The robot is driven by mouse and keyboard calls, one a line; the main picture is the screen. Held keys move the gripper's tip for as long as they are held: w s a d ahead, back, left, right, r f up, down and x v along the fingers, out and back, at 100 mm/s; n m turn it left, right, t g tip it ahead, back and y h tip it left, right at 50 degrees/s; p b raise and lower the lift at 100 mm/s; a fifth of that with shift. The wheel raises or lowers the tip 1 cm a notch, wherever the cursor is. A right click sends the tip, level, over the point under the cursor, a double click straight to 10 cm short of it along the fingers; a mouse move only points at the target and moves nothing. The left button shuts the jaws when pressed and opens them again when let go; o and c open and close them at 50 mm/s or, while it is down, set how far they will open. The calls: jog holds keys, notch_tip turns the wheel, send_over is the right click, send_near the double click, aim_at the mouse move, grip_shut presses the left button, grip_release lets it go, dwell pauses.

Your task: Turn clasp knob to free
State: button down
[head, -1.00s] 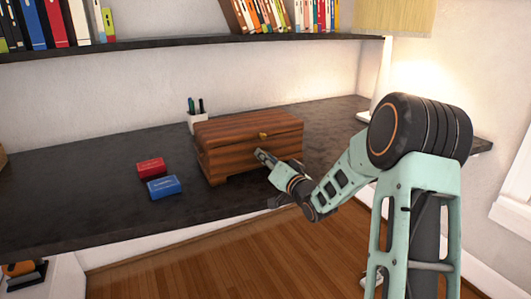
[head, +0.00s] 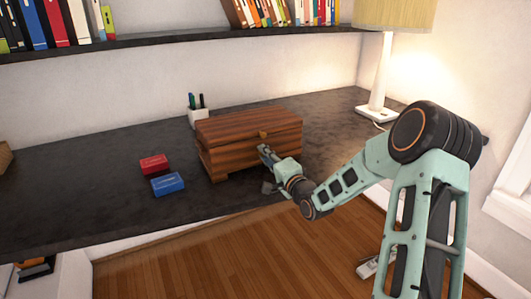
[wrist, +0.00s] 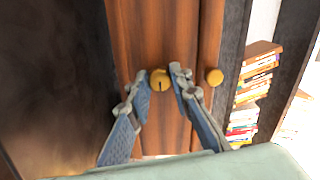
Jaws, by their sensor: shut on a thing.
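A brown wooden box (head: 225,160) with a closed lid stands on the dark desk. In the wrist view, a round brass clasp knob (wrist: 160,80) with a dark slot shows on its front. A second brass piece (wrist: 215,76) sits to the right of the knob, on the lid side; it also shows in the head view (head: 263,134). My gripper (wrist: 159,76) is shut on the clasp knob, one finger at each side. In the head view, my gripper (head: 264,149) reaches the box front from the right and hides the knob.
A red box (head: 153,164) and a blue box (head: 167,184) lie on the desk (head: 90,200) left of the wooden box. A pen cup (head: 198,118) stands behind it. A lamp (head: 379,85) stands at the back right. A bookshelf (head: 180,40) runs above.

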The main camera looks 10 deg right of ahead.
jog(key=shift+m, duration=0.3)
jog(key=c, duration=1.7)
grip_release()
jog(key=shift+c, duration=0.2)
jog(key=v, duration=1.2)
